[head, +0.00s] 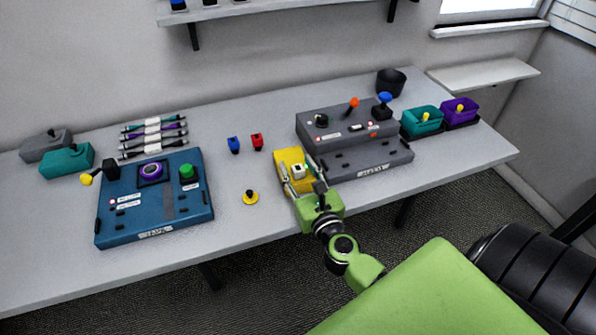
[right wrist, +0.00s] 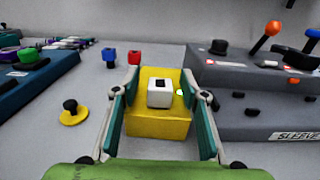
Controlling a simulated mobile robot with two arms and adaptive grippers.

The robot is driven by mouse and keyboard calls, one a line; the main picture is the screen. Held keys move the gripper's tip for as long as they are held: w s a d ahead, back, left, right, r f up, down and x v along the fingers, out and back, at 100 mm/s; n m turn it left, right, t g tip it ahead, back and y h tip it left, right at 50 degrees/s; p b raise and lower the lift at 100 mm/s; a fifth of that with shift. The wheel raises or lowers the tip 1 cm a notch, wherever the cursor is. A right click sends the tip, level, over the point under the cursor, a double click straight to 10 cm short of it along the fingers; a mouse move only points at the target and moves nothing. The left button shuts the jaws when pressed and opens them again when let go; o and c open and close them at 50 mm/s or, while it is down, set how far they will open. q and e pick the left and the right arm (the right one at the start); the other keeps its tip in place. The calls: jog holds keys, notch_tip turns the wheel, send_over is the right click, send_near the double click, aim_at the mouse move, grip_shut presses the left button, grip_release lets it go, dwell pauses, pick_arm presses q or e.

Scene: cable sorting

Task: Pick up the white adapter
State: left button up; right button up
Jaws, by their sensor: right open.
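The white adapter (head: 298,171) is a small white block with a dark square hole. It sits on top of a yellow block (head: 290,158). In the right wrist view the adapter (right wrist: 160,93) is centred between the fingers, on the yellow block (right wrist: 157,125). My right gripper (head: 300,181) is open, with one finger on each side of the yellow block; in the right wrist view its fingers (right wrist: 160,100) stand apart, clear of the adapter. I cannot tell whether they touch the yellow block. My left gripper is not in view.
A blue console (head: 190,208) stands left and a grey console (head: 345,131) close on the right. A blue adapter (head: 234,145), a red adapter (head: 257,141) and a yellow disc with a black knob (head: 250,198) lie nearby. Teal (head: 420,122) and purple (head: 461,112) bins stand far right.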

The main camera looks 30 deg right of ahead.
grip_shut()
jog(key=shift+r, duration=0.1)
